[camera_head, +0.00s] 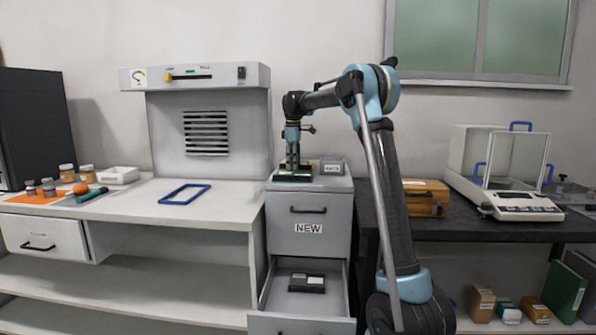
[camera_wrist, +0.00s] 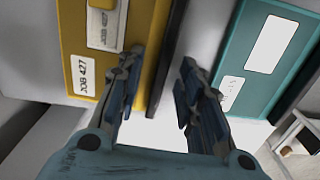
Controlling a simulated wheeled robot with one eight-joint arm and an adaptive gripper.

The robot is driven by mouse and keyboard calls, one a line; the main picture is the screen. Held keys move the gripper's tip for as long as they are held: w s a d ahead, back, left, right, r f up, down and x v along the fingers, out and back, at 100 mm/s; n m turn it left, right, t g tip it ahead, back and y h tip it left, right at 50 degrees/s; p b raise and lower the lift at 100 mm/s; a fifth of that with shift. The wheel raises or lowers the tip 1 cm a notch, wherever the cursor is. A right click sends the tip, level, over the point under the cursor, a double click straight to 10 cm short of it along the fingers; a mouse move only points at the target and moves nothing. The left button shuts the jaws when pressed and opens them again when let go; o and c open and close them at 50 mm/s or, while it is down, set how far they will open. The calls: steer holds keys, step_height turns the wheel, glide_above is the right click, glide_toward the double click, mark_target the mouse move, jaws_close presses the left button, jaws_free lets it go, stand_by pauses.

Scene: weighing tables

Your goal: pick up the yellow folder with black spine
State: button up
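In the wrist view the yellow folder (camera_wrist: 88,50) lies at upper left, with white labels, one reading JOB 427. Its black spine (camera_wrist: 166,60) runs along its right edge. My gripper (camera_wrist: 161,58) is open: the left finger overlaps the yellow cover, and the right finger is beyond the spine, over the gap. I cannot tell whether either finger touches the folder. In the head view my gripper (camera_head: 292,166) is low over the grey cabinet top (camera_head: 328,184), above a dark flat item; the folder's yellow cover cannot be made out there.
A teal folder (camera_wrist: 262,55) lies to the right in the wrist view. A labelled item (camera_head: 331,168) sits beside my gripper on the cabinet. The lower drawer (camera_head: 322,303) is open with dark labelled items inside. An orange case (camera_head: 424,198) and a balance (camera_head: 522,205) stand right.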

jaws_close()
